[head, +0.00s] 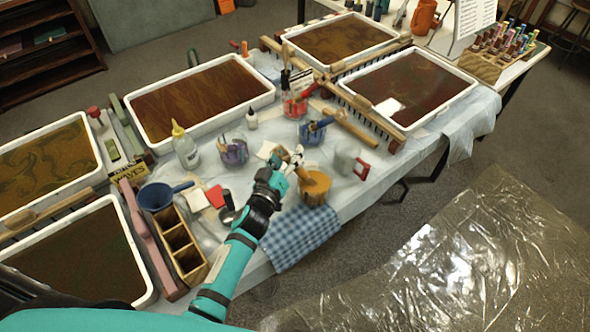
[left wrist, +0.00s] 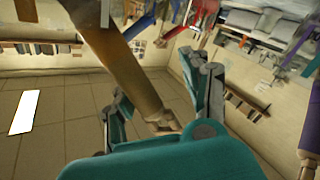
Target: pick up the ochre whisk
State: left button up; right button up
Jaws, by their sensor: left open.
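The ochre whisk (head: 303,174) stands tilted in an ochre pot (head: 316,190) near the front edge of the covered table. In the left wrist view a thick tan-ochre handle (left wrist: 125,75), apparently the whisk's, runs from the upper left down between my fingers. My left gripper (head: 288,159) is open just left of the pot, its fingers at the whisk. In the left wrist view the left gripper (left wrist: 160,85) has a finger on either side of the handle, and I cannot tell whether they touch it. My right gripper is not in view.
A purple pot (head: 233,151), a blue pot (head: 312,132) and a red pot (head: 295,105) stand behind. A checked cloth (head: 300,236) hangs in front. White marbling trays (head: 200,68) surround the work area.

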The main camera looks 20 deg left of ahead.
pick_arm(q)
jog(key=shift+c, duration=0.4)
jog(key=shift+s, duration=0.1)
grip_shut()
